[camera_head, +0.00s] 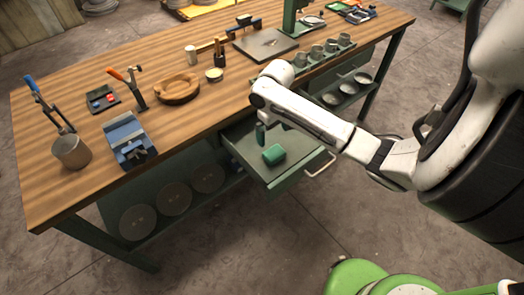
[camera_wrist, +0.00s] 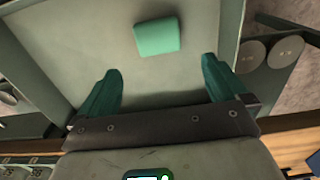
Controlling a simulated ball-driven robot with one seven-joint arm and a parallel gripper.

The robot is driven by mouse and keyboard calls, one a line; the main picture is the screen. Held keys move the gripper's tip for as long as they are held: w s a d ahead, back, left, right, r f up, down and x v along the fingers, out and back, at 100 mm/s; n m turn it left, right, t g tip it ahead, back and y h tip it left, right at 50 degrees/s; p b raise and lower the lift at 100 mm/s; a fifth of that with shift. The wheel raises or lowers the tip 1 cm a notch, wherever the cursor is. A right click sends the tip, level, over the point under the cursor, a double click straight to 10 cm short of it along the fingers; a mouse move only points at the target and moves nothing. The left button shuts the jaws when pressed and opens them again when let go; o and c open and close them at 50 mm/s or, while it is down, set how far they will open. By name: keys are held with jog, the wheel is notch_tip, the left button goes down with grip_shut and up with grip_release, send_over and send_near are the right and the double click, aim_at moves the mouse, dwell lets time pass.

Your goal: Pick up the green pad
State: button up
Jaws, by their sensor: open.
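The green pad (camera_head: 274,154) is a small block lying on the bottom of the pulled-out drawer (camera_head: 312,165) under the workbench. In the wrist view the green pad (camera_wrist: 157,37) lies ahead of my fingers, roughly midway between their lines. My gripper (camera_wrist: 160,82) is open and empty, with its two dark green fingers spread wide. In the head view my gripper (camera_head: 261,134) is over the drawer, just behind and left of the pad. It looks apart from the pad; its height above the drawer floor is hard to tell.
The drawer walls surround the pad, with a metal handle (camera_head: 319,165) at the front. The wooden workbench (camera_head: 215,105) holds a blue vise (camera_head: 128,138), a wooden bowl (camera_head: 177,88) and several metal cups (camera_head: 316,52).

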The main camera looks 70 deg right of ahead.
send_over(274, 152)
jog(key=f, duration=0.5)
jog(key=shift+w, duration=0.35)
jog(key=shift+s+f+p, duration=0.15)
jog(key=shift+s+f, duration=0.05)
jog(key=shift+f, duration=1.25)
jog(key=shift+s+f+p, duration=0.15)
jog(key=shift+s+f, duration=0.05)
jog(key=shift+f, duration=1.25)
jog(key=shift+c, duration=0.2)
jog(key=c, duration=0.9)
jog(key=shift+o, duration=0.2)
jog(key=shift+r, duration=0.1)
